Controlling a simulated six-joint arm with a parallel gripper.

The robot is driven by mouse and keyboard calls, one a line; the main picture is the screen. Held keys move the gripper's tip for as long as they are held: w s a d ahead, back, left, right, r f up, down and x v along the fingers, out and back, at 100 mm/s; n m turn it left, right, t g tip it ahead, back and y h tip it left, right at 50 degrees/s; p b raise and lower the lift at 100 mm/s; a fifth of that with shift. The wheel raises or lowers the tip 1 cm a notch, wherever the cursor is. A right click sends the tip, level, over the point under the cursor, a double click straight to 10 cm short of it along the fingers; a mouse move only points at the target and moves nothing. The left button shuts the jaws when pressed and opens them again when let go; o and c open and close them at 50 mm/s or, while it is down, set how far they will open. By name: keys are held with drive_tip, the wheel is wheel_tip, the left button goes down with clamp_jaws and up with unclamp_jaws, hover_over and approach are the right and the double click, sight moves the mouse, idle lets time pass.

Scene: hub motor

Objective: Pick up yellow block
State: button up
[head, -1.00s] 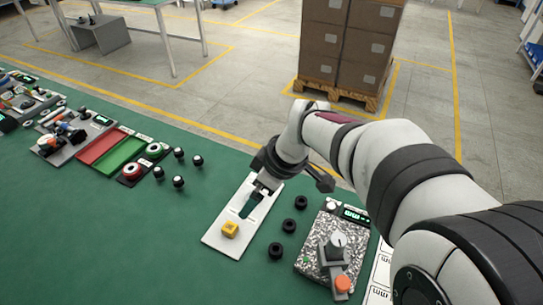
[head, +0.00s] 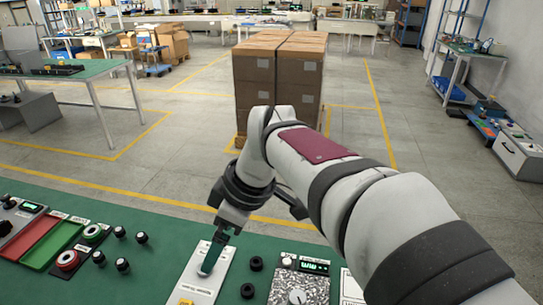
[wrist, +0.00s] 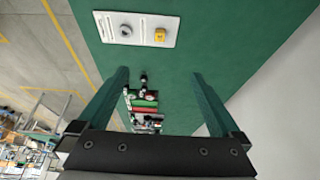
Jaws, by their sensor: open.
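The yellow block (wrist: 160,35) sits at one end of a white plate (wrist: 139,43) in the wrist view. In the head view only a sliver of the block (head: 186,301) shows at the bottom edge, on the near part of the plate (head: 194,280). My gripper (head: 206,271) hangs over the plate, on the far side of the block. In the wrist view my gripper (wrist: 158,72) has its two green fingers wide apart with nothing between them. The block lies beyond the fingertips, apart from them.
Black rings (head: 256,264) and a grey speckled device with a display (head: 300,284) stand right of the plate. Black knobs (head: 122,265), a green tray (head: 50,245) and a red tray (head: 28,240) lie to the left. Bare green table lies between the knobs and the plate.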

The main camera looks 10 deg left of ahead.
drive_tip(key=s+d+f+m, duration=0.1)
drive_tip(key=s+d+m, duration=0.2)
drive_tip(key=d+m, duration=0.3)
drive_tip(key=s+d+f+m+h, duration=0.1)
drive_tip(key=s+d+m, duration=0.3)
drive_tip(key=d, duration=0.5)
drive_tip(key=shift+s+d+f+m+h, duration=0.3)
drive_tip(key=shift+f+m, duration=0.25)
drive_tip(key=shift+m, duration=0.65)
drive_tip(key=s+d+f+m, duration=0.1)
drive_tip(key=s+d+m, duration=0.1)
drive_tip(key=s+m, duration=0.1)
drive_tip(key=s+d+f+m, duration=0.2)
drive_tip(key=s+m, duration=0.1)
drive_tip(key=m, duration=0.1)
drive_tip(key=s+d+f+m+h, duration=0.1)
drive_tip(key=s+d+f+m, duration=0.1)
drive_tip(key=s+d+m, duration=0.1)
drive_tip(key=shift+s+d+f, duration=0.1)
drive_tip(key=shift+s+f, duration=0.1)
drive_tip(key=shift+s, duration=0.05)
drive_tip(key=shift+c, duration=0.9)
drive_tip(key=shift+s+d+f+m, duration=0.1)
drive_tip(key=shift+s+f+m, duration=0.15)
drive_tip(key=shift+m, duration=0.25)
drive_tip(key=shift+c, duration=0.9)
drive_tip(key=shift+r, duration=0.1)
